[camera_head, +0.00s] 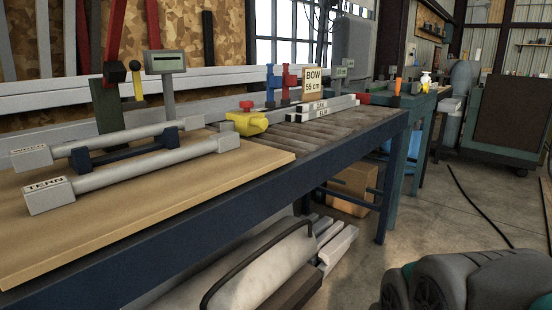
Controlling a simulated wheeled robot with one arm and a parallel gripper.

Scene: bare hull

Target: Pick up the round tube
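Two pale grey round tubes lie side by side on a wooden board (190,190) on the bench. The rear tube (125,138) has a similar block (35,155) whose lettering is hard to read. A dark blue bracket (125,153) with two raised ends sits between the tubes, partly hidden by the front one. I cannot tell which tube the task means. My gripper is not in view.
A yellow clamp-like tool (248,123) is beyond the tubes. Pale labelled bars (322,108) lie by a sign (311,83) reading "BOW 55 cm". A grey display post (166,75) stands behind the tubes. Concrete floor (440,215) is open at right, crossed by a dark cable (478,208).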

